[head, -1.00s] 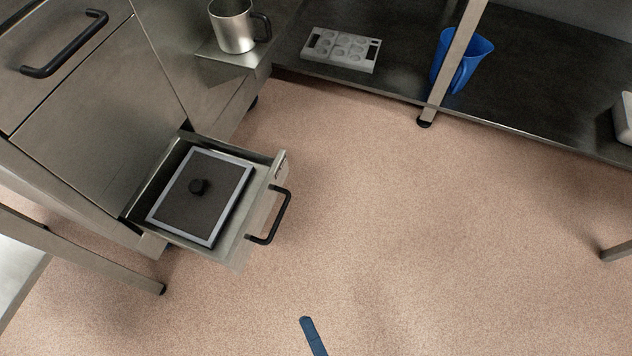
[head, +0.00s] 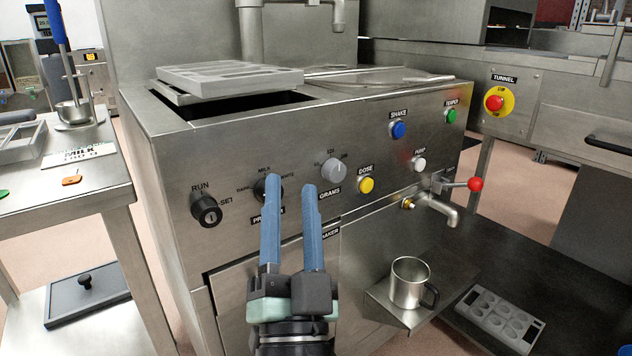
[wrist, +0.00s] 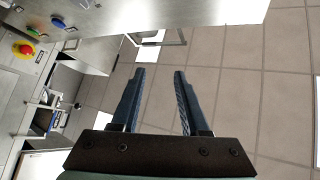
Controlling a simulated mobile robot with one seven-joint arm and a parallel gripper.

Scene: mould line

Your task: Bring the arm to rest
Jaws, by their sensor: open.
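My gripper (head: 291,192) is in front of the steel machine in the head view, with its two blue fingers pointing up and apart. It is open and nothing is between the fingers. The fingers overlap the machine's front panel (head: 240,180) in the picture and hide part of a dial and its label; I cannot tell how far apart they are in depth. In the wrist view my gripper (wrist: 160,85) is also open and empty, with tiled floor (wrist: 235,75) beyond it.
A steel jug (head: 408,283) stands on a small shelf below the tap. A grey mould (head: 500,318) lies on the low shelf at right. Another mould (head: 230,76) lies on the machine's top. A side table (head: 110,180) stands at left. The red-knobbed lever (head: 474,184) sticks out.

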